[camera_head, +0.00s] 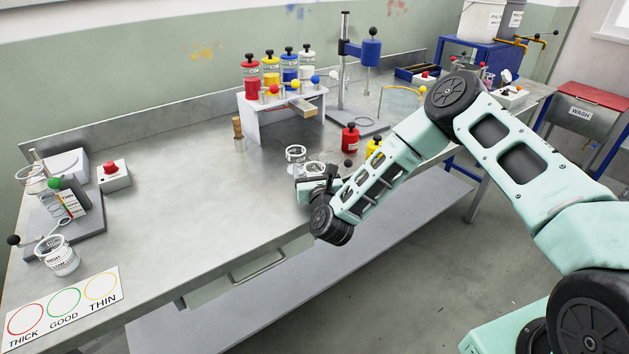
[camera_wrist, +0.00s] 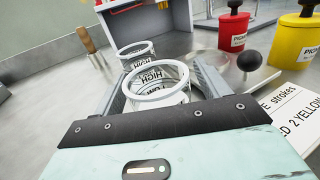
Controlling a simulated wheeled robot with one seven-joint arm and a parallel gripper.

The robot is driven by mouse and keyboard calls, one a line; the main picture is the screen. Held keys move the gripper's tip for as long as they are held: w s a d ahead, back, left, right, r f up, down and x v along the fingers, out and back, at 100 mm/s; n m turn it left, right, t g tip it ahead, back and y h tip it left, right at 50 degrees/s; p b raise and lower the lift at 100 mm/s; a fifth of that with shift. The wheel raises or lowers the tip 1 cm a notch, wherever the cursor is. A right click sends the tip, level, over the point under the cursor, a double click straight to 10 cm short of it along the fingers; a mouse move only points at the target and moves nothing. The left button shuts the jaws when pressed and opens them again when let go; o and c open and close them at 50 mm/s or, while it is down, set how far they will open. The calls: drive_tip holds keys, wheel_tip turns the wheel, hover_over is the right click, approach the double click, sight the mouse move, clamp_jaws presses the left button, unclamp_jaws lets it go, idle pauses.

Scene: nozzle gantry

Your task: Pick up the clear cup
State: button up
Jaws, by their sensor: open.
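Two clear cups with white rims and black lettering stand close together on the metal bench. In the wrist view the nearer clear cup (camera_wrist: 158,97) is between the two fingers of my gripper (camera_wrist: 160,80), which is open around it. Its lower part is hidden by the gripper body. The farther clear cup (camera_wrist: 137,52) stands just beyond the fingers. In the head view the farther cup (camera_head: 295,153) shows whole, and the nearer cup (camera_head: 315,168) is partly hidden behind my gripper (camera_head: 318,183). Another clear cup (camera_head: 58,258) stands at the bench's left end.
A white rack (camera_head: 256,124) with several coloured bottles stands behind the cups. A red pot (camera_head: 350,138) and a yellow pot (camera_head: 373,147) are to the right. The bench's middle left is clear.

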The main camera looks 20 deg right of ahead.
drive_tip(key=shift+c, duration=0.3)
drive_tip(key=c, duration=1.1)
drive_tip(key=shift+o, duration=0.2)
